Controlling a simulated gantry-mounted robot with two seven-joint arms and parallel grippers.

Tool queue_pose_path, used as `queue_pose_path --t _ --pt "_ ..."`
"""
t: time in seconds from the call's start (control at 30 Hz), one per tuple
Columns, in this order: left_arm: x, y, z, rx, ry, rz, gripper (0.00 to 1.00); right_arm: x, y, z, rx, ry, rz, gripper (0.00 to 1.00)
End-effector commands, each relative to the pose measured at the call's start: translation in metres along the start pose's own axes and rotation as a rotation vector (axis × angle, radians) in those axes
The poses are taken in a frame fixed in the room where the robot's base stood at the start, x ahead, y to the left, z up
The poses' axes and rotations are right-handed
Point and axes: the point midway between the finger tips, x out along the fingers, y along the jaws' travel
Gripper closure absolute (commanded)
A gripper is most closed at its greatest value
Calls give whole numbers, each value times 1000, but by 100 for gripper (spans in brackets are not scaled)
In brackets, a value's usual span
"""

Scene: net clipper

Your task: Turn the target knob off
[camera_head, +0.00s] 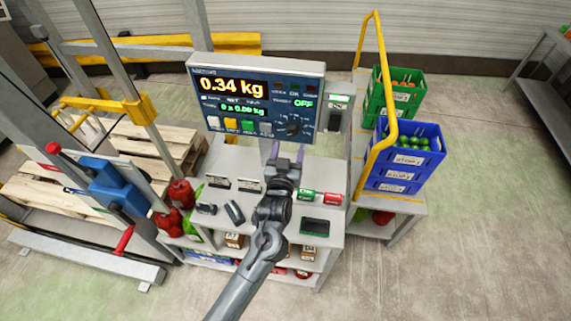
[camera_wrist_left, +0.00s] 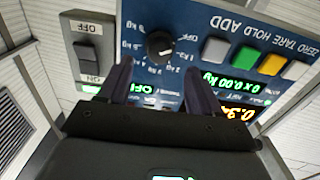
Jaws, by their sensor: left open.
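The black round knob (camera_head: 293,127) sits at the lower right of the blue scale panel (camera_head: 235,118). In the left wrist view the panel is upside down, and the knob (camera_wrist_left: 160,46) shows beyond and between my fingertips. Small labels ring the knob. Its exact setting is hard to read. My left gripper (camera_head: 287,154) is open and empty, just below and in front of the panel. Its two fingers (camera_wrist_left: 157,72) point toward the panel, apart from the knob as far as I can tell. My right gripper is not in view.
A grey switch box (camera_wrist_left: 87,55) is beside the panel. Push buttons (camera_head: 240,126) line the panel's lower edge, left of the knob. A yellow rail (camera_head: 385,100) and blue crates (camera_head: 405,160) stand to the right.

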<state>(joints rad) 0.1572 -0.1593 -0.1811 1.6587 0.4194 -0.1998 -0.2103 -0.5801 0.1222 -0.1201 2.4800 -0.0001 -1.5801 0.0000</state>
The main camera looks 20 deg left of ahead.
Motion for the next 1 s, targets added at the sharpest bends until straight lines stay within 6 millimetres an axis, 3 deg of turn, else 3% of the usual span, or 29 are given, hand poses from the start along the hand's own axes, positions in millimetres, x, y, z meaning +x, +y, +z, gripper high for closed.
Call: queue_pose_path --t 0.2,0.4,1.0 --pt "-34 0 2 -1 -1 0 36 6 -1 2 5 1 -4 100" --pt "-50 0 1 -1 -1 -1 36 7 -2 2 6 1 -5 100" --pt "-55 -1 7 3 -13 -1 36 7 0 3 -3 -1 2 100"
